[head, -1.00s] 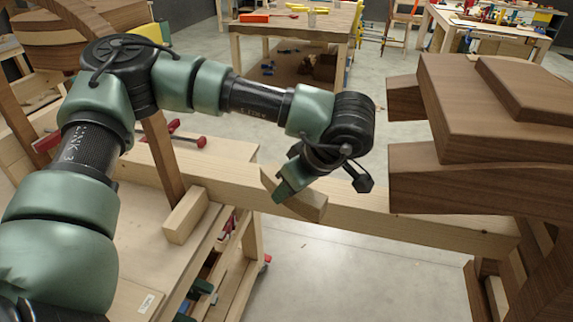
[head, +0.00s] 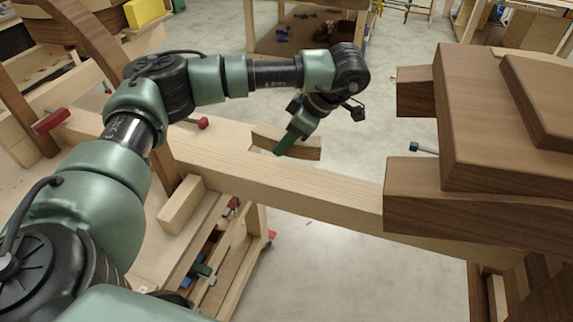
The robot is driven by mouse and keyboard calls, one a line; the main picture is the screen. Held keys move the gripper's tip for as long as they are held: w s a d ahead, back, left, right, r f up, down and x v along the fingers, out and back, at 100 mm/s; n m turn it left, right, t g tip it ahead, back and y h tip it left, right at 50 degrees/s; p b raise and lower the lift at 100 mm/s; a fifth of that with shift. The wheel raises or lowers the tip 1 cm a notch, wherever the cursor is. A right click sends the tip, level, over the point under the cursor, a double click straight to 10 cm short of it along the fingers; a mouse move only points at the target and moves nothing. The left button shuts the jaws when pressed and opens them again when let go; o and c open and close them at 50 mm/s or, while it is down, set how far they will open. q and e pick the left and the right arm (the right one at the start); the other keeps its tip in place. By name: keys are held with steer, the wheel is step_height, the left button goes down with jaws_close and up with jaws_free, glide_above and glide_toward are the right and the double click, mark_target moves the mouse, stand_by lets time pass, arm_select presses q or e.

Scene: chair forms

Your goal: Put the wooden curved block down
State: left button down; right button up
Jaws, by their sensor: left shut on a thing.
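The wooden curved block (head: 306,150) is a light brown piece with a concave upper edge, seen just behind the long pale beam. My left gripper (head: 287,141) is shut on it, with its green finger in front of the block. The block's lower edge lies close to the beam's far top edge in the picture; I cannot tell whether they touch. The finger hides part of the block. My right gripper is not in view.
The long pale beam (head: 285,188) runs from the workbench at left to the dark wooden chair form (head: 490,130) at right. A small pale block (head: 181,204) lies near the beam. A red-handled clamp (head: 50,121) is at left. Open floor lies below the beam.

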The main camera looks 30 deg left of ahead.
arm_select(q)
glide_above(279, 174)
steer(key=d, duration=0.2)
steer(key=f, duration=0.4)
steer(key=shift+w+f, duration=0.25)
steer(key=shift+f, duration=0.15)
step_height(279, 174, down, 3)
steer(key=shift+s+f, duration=0.1)
steer(key=shift+f, duration=0.45)
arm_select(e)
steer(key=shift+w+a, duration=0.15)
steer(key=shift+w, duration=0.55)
arm_select(q)
steer(key=c, duration=0.9)
jaws_free()
steer(key=shift+f, duration=0.1)
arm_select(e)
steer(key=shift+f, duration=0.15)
arm_select(q)
steer(key=shift+o, duration=0.2)
